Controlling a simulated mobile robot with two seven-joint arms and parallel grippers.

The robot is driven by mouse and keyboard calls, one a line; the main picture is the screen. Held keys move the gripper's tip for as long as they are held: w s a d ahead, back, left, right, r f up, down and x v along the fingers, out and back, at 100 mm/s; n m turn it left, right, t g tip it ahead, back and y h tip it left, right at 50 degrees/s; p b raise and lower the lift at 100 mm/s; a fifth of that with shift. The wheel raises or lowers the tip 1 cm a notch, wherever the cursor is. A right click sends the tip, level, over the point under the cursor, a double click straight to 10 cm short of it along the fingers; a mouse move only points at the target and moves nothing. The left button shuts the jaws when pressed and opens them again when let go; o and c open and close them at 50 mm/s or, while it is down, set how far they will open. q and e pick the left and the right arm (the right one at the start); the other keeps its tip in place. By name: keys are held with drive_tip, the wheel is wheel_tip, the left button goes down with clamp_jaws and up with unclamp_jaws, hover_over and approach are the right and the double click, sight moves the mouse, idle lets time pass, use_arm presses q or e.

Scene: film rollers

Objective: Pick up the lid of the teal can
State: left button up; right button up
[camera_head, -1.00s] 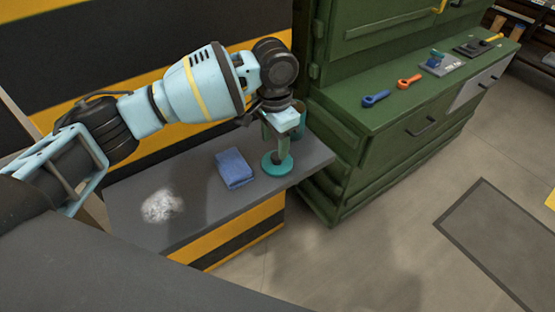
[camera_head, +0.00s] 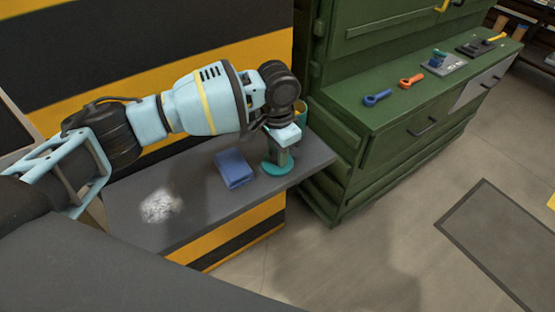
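The teal lid (camera_head: 268,172) is a flat round disc at the right end of the grey bench top, partly hidden under my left gripper. My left gripper (camera_head: 277,161) points down right over the lid, its fingertips at or just above the lid's middle. The view does not show whether the fingers are apart or closed, or whether they touch the lid. The teal can (camera_head: 301,113) stands behind the gripper, mostly hidden by it; a bit of its yellowish rim shows. My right gripper is not in view.
A whitish patch (camera_head: 161,206) is farther left. A green cabinet (camera_head: 390,130) stands close on the right, with blue and orange tools on its ledge.

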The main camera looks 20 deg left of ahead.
use_arm(q)
drive_tip(key=c, duration=0.5)
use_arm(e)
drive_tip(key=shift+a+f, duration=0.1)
use_arm(q)
drive_tip(key=shift+r, duration=0.15)
drive_tip(key=shift+c, duration=0.2)
